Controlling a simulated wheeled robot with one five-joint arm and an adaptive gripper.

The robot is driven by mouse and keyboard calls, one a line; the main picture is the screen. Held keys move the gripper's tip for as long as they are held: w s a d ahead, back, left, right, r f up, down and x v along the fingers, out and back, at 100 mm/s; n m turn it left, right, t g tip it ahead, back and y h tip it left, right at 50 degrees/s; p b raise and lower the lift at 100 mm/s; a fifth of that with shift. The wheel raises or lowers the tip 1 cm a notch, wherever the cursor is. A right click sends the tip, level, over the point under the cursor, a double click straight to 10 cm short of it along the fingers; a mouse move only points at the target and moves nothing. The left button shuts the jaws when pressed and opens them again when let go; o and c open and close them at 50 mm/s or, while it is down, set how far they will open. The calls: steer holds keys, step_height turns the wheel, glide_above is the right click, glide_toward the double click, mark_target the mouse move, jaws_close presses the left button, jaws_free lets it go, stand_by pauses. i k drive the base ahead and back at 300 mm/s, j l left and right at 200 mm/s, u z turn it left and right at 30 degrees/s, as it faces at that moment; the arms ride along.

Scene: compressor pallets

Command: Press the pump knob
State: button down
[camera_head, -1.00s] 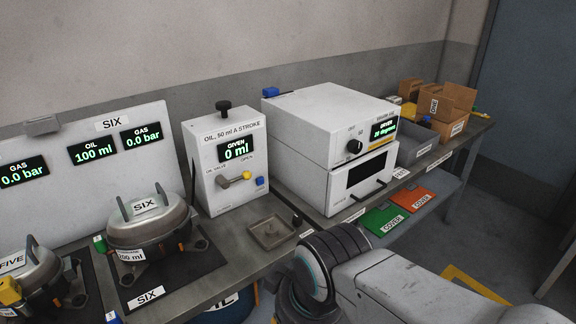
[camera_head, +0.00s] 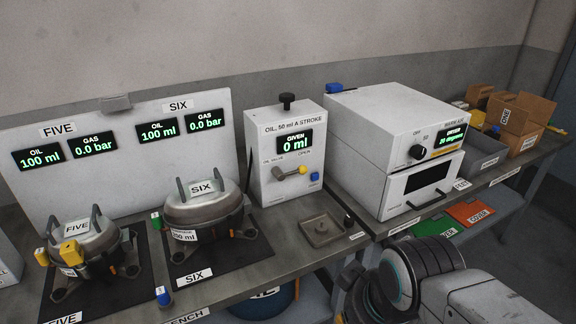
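The oil pump (camera_head: 290,150) is a white box on the bench, labelled "OIL, 50 ml A STROKE". Its black pump knob (camera_head: 287,99) stands up on top. Its display (camera_head: 295,143) reads "GIVEN 0 ml". On its front are an oil valve lever with a yellow tip (camera_head: 302,169) and a blue button-like part (camera_head: 314,176). My arm shows at the lower right, in front of the bench, apart from the pump. My gripper is not in view.
Compressors FIVE (camera_head: 84,240) and SIX (camera_head: 203,204) stand on dark mats left of the pump. A small tray (camera_head: 322,229) lies before it. A white dryer oven (camera_head: 400,135) stands to its right. Grey bins and cardboard boxes (camera_head: 519,113) are at the far right.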

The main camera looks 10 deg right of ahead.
mark_target(287, 98)
steer(key=j, duration=2.85)
steer(key=k, duration=0.05)
